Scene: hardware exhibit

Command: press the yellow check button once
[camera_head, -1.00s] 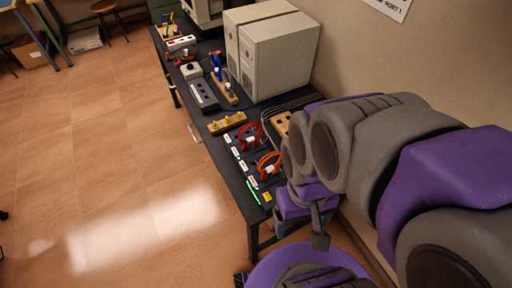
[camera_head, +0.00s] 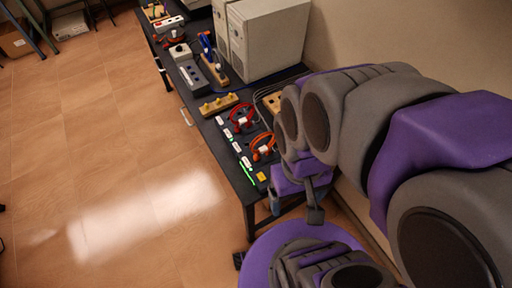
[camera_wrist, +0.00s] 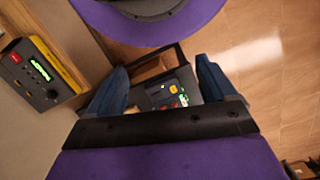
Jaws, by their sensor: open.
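A small yellow piece (camera_head: 261,176) sits at the near end of the dark table (camera_head: 232,170), beside a lit green strip (camera_head: 247,173). It may be the yellow check button, but it is too small to be sure. No contact with a button is visible.
A grey box (camera_wrist: 38,75) with a green display, red button and yellow edge is at the left of the wrist view. Red (camera_head: 242,118) and orange (camera_head: 263,147) rings, switches and computer towers (camera_head: 265,38) occupy the table.

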